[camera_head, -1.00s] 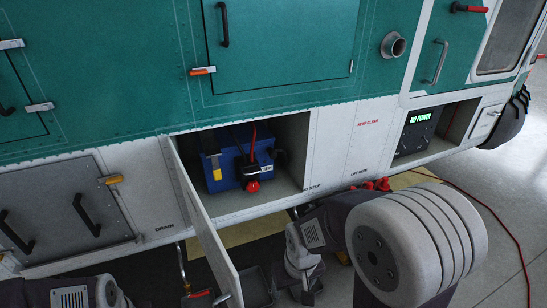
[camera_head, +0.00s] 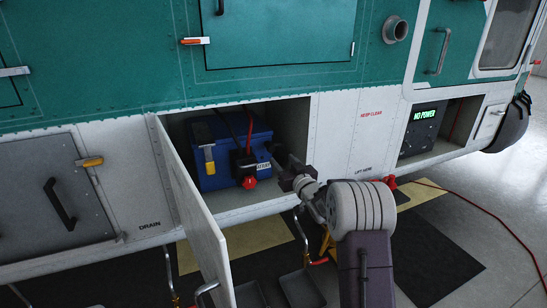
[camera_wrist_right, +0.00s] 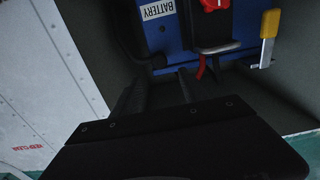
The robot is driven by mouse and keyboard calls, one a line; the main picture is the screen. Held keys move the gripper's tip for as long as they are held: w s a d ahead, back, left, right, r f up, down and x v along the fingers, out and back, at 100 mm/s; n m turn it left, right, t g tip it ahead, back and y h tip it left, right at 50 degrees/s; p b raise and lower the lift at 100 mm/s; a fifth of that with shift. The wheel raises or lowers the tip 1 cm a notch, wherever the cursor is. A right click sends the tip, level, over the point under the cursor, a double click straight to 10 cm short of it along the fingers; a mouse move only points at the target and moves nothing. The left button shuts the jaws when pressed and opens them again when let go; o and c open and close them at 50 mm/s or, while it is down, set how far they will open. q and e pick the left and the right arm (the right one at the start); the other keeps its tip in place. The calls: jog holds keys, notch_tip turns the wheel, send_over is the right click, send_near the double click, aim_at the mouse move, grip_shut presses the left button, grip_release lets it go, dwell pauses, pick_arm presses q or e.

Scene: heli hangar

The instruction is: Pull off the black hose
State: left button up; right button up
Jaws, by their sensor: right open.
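A blue battery (camera_head: 225,150) sits inside the open compartment, with a black and red connector (camera_head: 245,165) on its front. In the right wrist view the battery (camera_wrist_right: 180,45) carries a "BATTERY" label. A black hose (camera_wrist_right: 133,45) curves down along the battery's left edge there, its lower end near the battery's corner. My right gripper (camera_head: 275,152) reaches into the compartment beside the battery's right side. In the wrist view it is open and empty (camera_wrist_right: 160,78), with both fingers pointing at the battery near the hose's lower end. My left gripper is out of view.
The compartment door (camera_head: 195,205) hangs open at the left of the opening. A yellow-handled item (camera_head: 209,157) is on the battery's left front. A second compartment with a "NO POWER" display (camera_head: 423,125) is further right. The compartment's right part is narrow around my arm.

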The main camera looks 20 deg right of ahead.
aim_at(272, 149)
jog(key=w, duration=0.9)
jog(key=shift+a+p, duration=0.15)
jog(key=shift+p, duration=0.15)
jog(key=shift+s, duration=0.1)
grip_shut()
dwell(0.8)
